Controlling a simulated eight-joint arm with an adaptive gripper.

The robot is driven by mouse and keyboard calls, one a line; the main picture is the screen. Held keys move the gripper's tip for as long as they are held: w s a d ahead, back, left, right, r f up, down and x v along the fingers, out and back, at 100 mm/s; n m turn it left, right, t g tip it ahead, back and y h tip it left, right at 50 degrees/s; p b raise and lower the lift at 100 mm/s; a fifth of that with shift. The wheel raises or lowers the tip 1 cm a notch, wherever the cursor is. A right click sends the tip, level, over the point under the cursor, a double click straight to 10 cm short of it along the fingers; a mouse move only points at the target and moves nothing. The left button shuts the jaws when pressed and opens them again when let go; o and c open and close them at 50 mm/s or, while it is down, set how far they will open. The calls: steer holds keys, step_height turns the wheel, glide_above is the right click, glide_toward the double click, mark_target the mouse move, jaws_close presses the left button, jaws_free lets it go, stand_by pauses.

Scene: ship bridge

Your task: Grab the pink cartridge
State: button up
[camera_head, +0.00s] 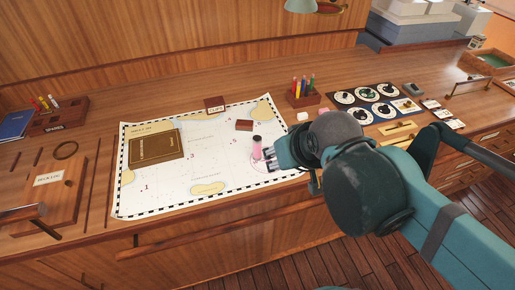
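The pink cartridge (257,152) stands upright on the white chart (165,195), near its right side, with a dark top. My gripper (276,153) reaches in from the right, its fingertips close to the right side of the cartridge. The fingers are small here and partly hidden by my own wrist, so whether they are open or shut, or touch the cartridge, I cannot tell.
A brown book (156,147) lies on the chart. Small red-brown blocks (214,104) (244,125) sit at its upper part. A pencil holder (303,94) and a panel of dials (367,95) stand behind. A wooden box (50,192) is at left. The chart's middle is clear.

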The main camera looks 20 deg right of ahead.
steer(key=w+a+r+m+t+y+b, duration=0.25)
steer(key=w+a+r+m+t, duration=0.4)
steer(key=w+a+m, duration=0.35)
steer(key=w+a+r+m+t+y+b, duration=0.1)
steer(key=w+a+r+m+t+b, duration=0.45)
steer(key=w, duration=0.65)
steer(key=m+g+h+b, duration=0.3)
steer(key=m+g+h, duration=0.3)
steer(key=m+h, duration=1.65)
glide_toward(255, 141)
steer(key=d+r+m+y, duration=0.3)
steer(key=r+m+y, duration=0.1)
steer(key=m+y, duration=0.3)
steer(key=shift+w, duration=0.35)
steer(key=shift+w+d, duration=0.1)
steer(key=shift+d, duration=0.05)
